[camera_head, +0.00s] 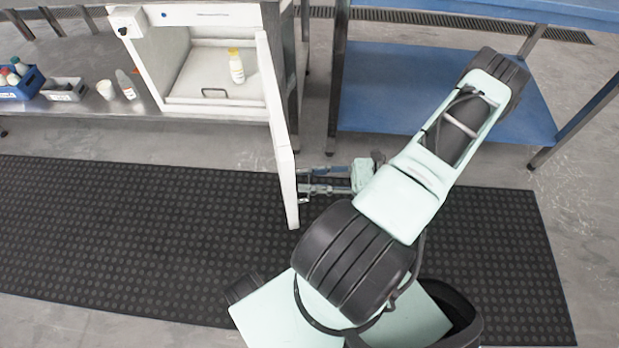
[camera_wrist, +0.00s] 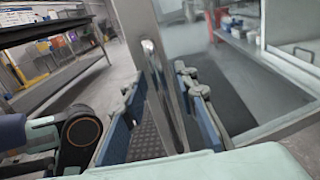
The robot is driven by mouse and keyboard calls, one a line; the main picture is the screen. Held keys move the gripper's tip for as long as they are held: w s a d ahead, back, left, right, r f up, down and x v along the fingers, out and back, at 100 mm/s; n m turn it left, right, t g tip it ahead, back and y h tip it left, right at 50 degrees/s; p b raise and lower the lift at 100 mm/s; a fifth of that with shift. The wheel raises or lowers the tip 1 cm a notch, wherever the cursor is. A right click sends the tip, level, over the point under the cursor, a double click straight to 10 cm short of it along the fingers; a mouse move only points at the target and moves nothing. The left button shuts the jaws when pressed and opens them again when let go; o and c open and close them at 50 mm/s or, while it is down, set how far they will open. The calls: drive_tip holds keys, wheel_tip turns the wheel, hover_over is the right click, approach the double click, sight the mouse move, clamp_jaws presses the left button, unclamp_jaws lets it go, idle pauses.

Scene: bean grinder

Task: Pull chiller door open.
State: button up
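The chiller (camera_head: 215,55) is a white cabinet at the upper middle of the head view, and its front is uncovered. Its white door (camera_head: 283,150) stands swung wide out from the cabinet's right side, seen nearly edge-on. My gripper (camera_head: 305,181) is on the outer, right side of the door, with its two fingers apart and pointing at it. In the wrist view, the metal door handle (camera_wrist: 158,75) runs between the spread fingers of my gripper (camera_wrist: 163,108). A gap shows between the left finger and the handle; contact on the right is unclear.
A yellow-capped bottle (camera_head: 236,66) stands inside the chiller. A blue bin (camera_head: 22,88), a grey tray (camera_head: 64,90) and a white cup (camera_head: 105,90) are on the bench at left. A blue-shelved table (camera_head: 390,95) stands at right. The black floor mat (camera_head: 130,230) is clear left of the door.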

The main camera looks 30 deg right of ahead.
drive_tip(key=v, duration=1.2)
drive_tip(key=shift+a, duration=0.1)
